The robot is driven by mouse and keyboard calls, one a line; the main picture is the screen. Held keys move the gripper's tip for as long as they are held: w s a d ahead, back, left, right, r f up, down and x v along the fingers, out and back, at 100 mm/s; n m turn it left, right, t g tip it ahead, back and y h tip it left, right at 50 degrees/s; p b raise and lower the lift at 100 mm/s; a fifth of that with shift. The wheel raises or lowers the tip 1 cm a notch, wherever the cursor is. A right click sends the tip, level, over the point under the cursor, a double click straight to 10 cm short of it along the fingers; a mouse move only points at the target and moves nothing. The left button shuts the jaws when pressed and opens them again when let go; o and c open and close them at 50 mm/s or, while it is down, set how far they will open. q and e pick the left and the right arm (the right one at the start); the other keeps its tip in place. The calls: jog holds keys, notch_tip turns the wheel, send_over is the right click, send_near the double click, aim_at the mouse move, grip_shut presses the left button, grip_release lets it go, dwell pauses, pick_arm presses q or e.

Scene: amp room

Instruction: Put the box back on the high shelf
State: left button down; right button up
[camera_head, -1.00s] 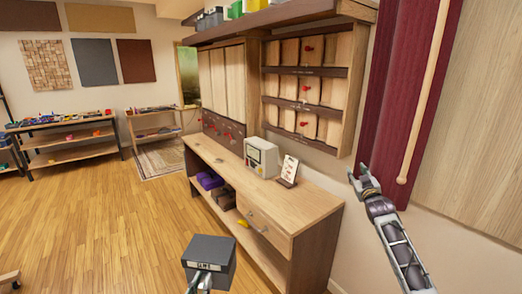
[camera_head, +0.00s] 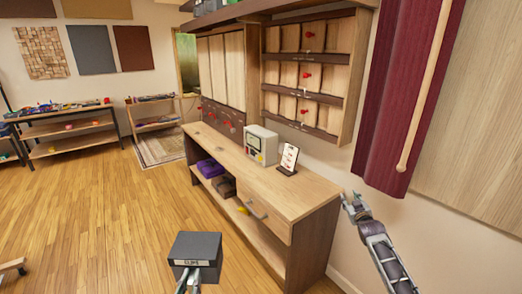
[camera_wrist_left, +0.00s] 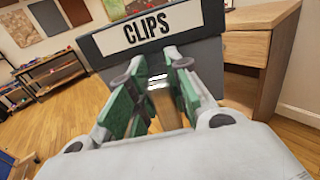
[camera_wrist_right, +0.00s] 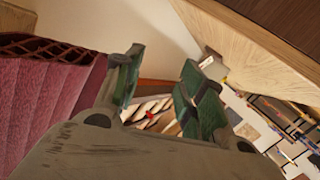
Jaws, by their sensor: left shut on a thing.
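A dark grey box (camera_head: 196,247) with a white CLIPS label is in front of me at the bottom of the head view. My left gripper (camera_head: 197,278) is shut on its label side. The left wrist view shows the box (camera_wrist_left: 212,50) filling the top, with the green-padded fingers (camera_wrist_left: 157,80) against it. The high shelf (camera_head: 262,16) runs along the wall above the pegboard cabinet, with its contents mostly cut off by the top edge. My right gripper (camera_head: 352,203) is raised near the wall, right of the bench. In the right wrist view its fingers (camera_wrist_right: 155,90) are apart and empty.
A wooden bench (camera_head: 305,196) stands below the shelf, holding a beige device (camera_head: 261,146) and a small sign (camera_head: 289,159). A dark red curtain (camera_head: 395,100) hangs at right.

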jog(key=s+a+f+g, duration=0.1)
jog(key=s+f+g, duration=0.2)
jog(key=s+f, duration=0.85)
jog(key=s+a+f+g, duration=0.15)
jog(key=s+f, duration=0.45)
jog(key=f, duration=1.1)
jog(key=s+f+g, duration=0.3)
jog(key=s+f, duration=0.6)
jog(key=f, duration=0.5)
jog(key=s+a+f+g, duration=0.1)
jog(key=s+f, duration=0.5)
jog(key=s, duration=0.9)
jog(key=s+a+f+g, duration=0.1)
jog(key=s+f+g, duration=0.3)
jog(key=s, duration=1.1)
jog(key=s+a+f+g, duration=0.2)
jog(key=s+f, duration=0.7)
jog(key=s, duration=0.6)
jog(key=shift+s+f+m, duration=0.3)
jog(key=shift+s+f, duration=0.05)
jog(key=shift+w+g, duration=0.15)
jog(key=shift+g, duration=0.1)
jog(key=shift+c, duration=0.5)
